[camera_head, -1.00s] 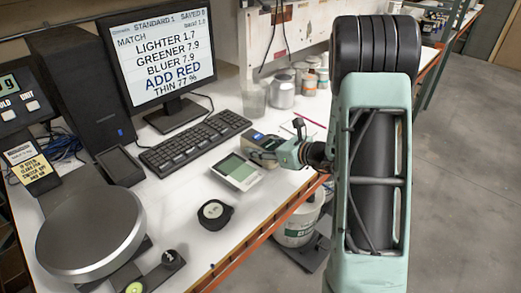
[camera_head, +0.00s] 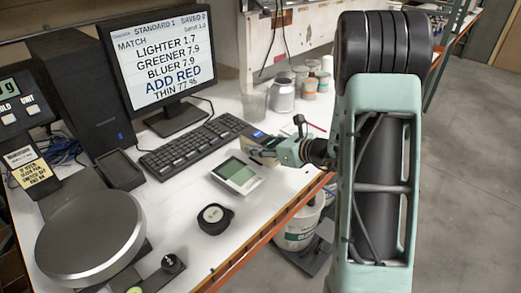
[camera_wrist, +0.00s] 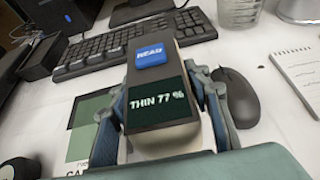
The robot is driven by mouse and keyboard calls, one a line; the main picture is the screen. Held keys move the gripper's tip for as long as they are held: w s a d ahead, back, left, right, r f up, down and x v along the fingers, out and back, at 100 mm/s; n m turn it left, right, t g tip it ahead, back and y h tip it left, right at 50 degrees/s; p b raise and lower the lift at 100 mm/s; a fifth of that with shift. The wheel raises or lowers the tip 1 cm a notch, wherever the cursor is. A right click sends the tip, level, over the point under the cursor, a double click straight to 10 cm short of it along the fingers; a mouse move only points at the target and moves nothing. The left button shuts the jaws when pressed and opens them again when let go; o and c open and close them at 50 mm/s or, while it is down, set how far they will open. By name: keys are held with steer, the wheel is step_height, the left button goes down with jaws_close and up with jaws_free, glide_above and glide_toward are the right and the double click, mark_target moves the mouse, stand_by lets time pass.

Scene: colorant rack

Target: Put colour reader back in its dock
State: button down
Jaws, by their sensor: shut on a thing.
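The colour reader (camera_wrist: 153,78) is a dark handheld block with a blue READ button and a screen showing "THIN 77 %". My gripper (camera_wrist: 162,105) is shut on it, one finger on each side. In the head view my gripper (camera_head: 280,151) holds the reader (camera_head: 262,148) above the table's front edge, right of the keyboard; the gripper partly hides it. A dark, open, shallow tray (camera_head: 119,169) that looks like the dock lies left of the keyboard, before the computer tower. It seems empty. In the wrist view a dark box-like thing (camera_wrist: 47,58) at left may be this dock.
The keyboard (camera_head: 195,146) lies between reader and tray. A white-framed card (camera_head: 238,175), black puck (camera_head: 215,218) and round scale (camera_head: 90,238) occupy the front. The monitor (camera_head: 160,60) stands behind. A mouse (camera_wrist: 237,97) and notepad (camera_wrist: 297,72) are right of the reader.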

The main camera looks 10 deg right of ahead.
steer(key=s+r, duration=0.1)
steer(key=r, duration=0.1)
steer(key=s+r, duration=0.2)
steer(key=r, duration=0.1)
steer(key=s+r, duration=0.2)
steer(key=shift+r, duration=0.15)
steer(key=s+r, duration=0.3)
steer(key=s, duration=0.6)
steer(key=shift+r, duration=0.3)
